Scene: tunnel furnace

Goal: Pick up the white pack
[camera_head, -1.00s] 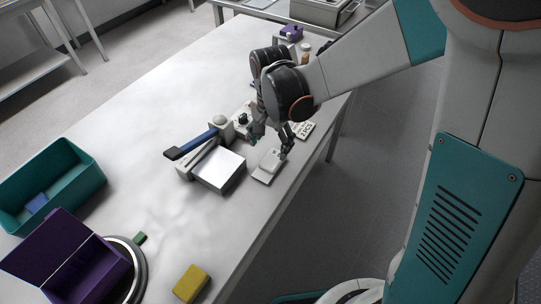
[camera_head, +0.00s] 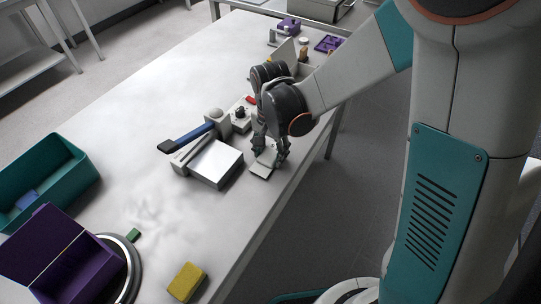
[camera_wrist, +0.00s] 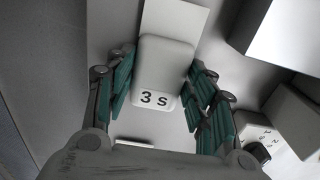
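The white pack (camera_wrist: 162,70) is a rounded white block marked "3 S" in the middle of the wrist view. It lies on or over a flat pale plate (camera_wrist: 175,18), which also shows at the table's right edge in the head view (camera_head: 261,171). My gripper (camera_wrist: 163,68) is low at the pack, with one green-padded finger on each side of it. The fingers look slightly spread; I cannot tell if either touches. In the head view my gripper (camera_head: 270,152) hides most of the pack.
A white box-shaped device (camera_head: 215,163) with a blue lever (camera_head: 190,141) stands close left of my gripper. A knobbed unit (camera_head: 240,120) is behind it. A yellow block (camera_head: 187,282), purple box (camera_head: 40,250) and teal bin (camera_head: 78,172) are nearer. The table's middle left is clear.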

